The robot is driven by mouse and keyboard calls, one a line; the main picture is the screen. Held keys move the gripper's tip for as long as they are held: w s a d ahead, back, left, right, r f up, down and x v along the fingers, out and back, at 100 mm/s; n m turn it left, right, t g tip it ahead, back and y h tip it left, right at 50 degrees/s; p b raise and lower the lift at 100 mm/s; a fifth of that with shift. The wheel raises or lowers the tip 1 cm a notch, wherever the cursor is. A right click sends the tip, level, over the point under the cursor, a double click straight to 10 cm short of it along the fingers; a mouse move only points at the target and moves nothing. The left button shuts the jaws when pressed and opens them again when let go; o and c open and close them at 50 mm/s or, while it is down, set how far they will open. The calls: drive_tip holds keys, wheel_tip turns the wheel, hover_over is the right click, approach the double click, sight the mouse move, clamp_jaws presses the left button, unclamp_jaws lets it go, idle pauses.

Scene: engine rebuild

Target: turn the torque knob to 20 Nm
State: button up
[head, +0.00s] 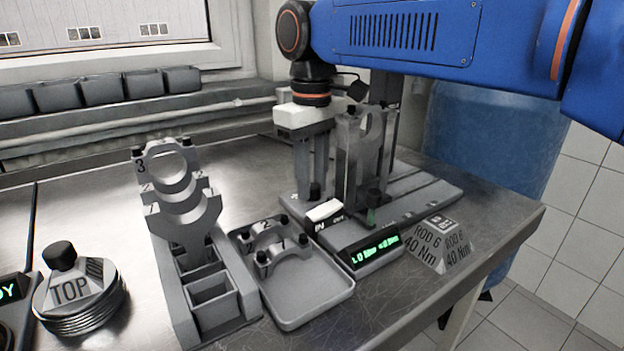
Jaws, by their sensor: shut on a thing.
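My gripper (314,192) reaches down at the back left of the grey fixture base. Its two grey fingers are shut around a small black knob (315,189), seemingly the torque knob. The fingers hide part of the knob, and I cannot read its pointer or scale. The display (362,252) on the front of the base glows green with small Nm figures. They are too small to read surely.
A connecting rod (358,135) stands upright in the fixture, right of my gripper. A white switch (323,210) marked IN and OUT lies in front. A ROD 6, 40 Nm block (428,247), a cap tray (318,312), a rod rack (212,292) and a TOP piston (75,295) stand nearby.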

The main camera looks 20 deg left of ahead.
sight(312, 186)
drive_tip(key=shift+n, duration=1)
drive_tip(key=o, duration=1)
drive_tip(key=shift+o, duration=0.2)
wheel_tip(312, 186, up, 18)
drive_tip(key=shift+f, duration=0.25)
